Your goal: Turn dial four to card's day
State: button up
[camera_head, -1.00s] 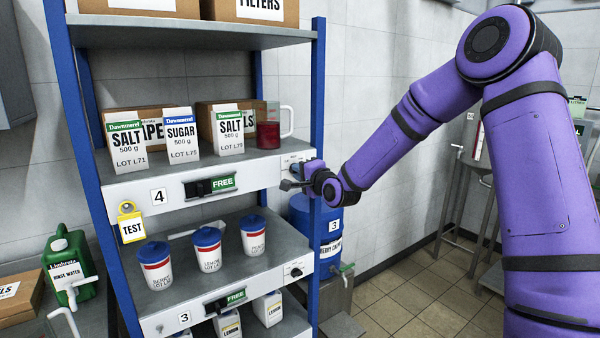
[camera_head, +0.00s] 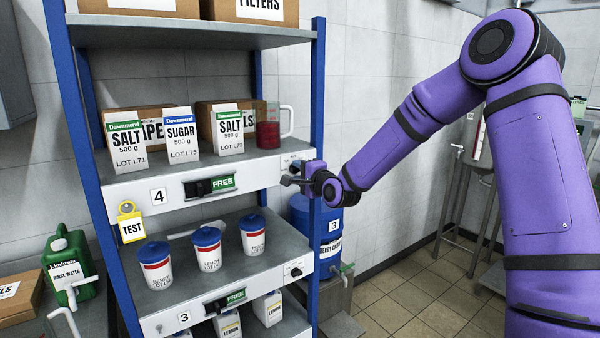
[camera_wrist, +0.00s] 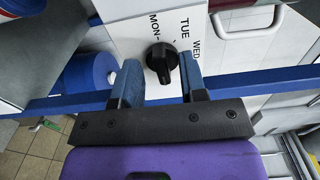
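Dial four is a black knob (camera_wrist: 160,57) on the white front of the shelf marked 4 (camera_head: 158,196), at its right end. In the wrist view the printed days MON, TUE and WED show around it. Where its pointer stands is not clear. My gripper (camera_head: 291,181) is at that shelf's right end, by the blue post. In the wrist view its two blue fingers (camera_wrist: 159,66) are apart, one on each side of the knob, with gaps visible. I read no day on any card.
A green FREE indicator (camera_head: 222,183) is mid-front on shelf 4. The blue post (camera_head: 318,110) is close to my gripper. Shelf 3 below has its own dial (camera_head: 296,270) and lidded cups.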

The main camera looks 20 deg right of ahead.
jog(key=v, duration=1)
jog(key=shift+s, duration=0.4)
jog(key=shift+d+r, duration=0.1)
jog(key=s+d+r+n+g+h, duration=0.1)
jog(key=s+n+g, duration=0.3)
jog(key=s, duration=0.8)
jog(key=s+d+r+n+g+h, duration=0.1)
jog(key=s+r+n+g, duration=0.3)
jog(key=s, duration=0.9)
jog(key=s+d+r+n+g+h, duration=0.1)
jog(key=s+r+n+g+h, duration=0.2)
jog(key=s, duration=1)
jog(key=n+g, duration=0.1)
jog(key=n, duration=0.2)
jog(key=shift+d+r+n+h, duration=0.2)
jog(key=shift+d+n+h, duration=0.05)
jog(key=shift+n+h, duration=0.05)
